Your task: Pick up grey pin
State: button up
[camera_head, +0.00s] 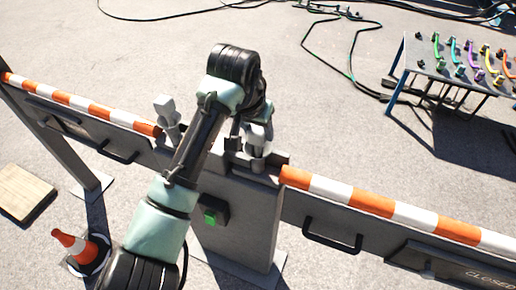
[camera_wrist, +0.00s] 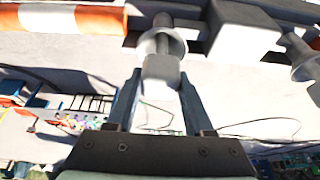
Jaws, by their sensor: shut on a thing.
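A grey pin (camera_wrist: 161,68) with a square head and a round collar is between the two fingers of my gripper (camera_wrist: 160,78) in the wrist view. The fingers are shut on its square head. In the head view the same pin (camera_head: 257,150) shows below my gripper (camera_head: 256,134), at the barrier's centre post. I cannot tell whether its shaft is still seated in the post. A second grey pin (camera_head: 167,112) stands to the left on the barrier, outside the grip. It also shows at the right edge of the wrist view (camera_wrist: 304,60).
Orange-and-white barrier arms (camera_head: 372,202) run to both sides of the grey post (camera_head: 240,225), which bears a green button (camera_head: 210,217). A traffic cone (camera_head: 75,245) and a wooden board (camera_head: 22,193) are at lower left. Cables lie on open ground behind.

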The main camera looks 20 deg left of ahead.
grip_shut()
jog(key=shift+r, duration=0.1)
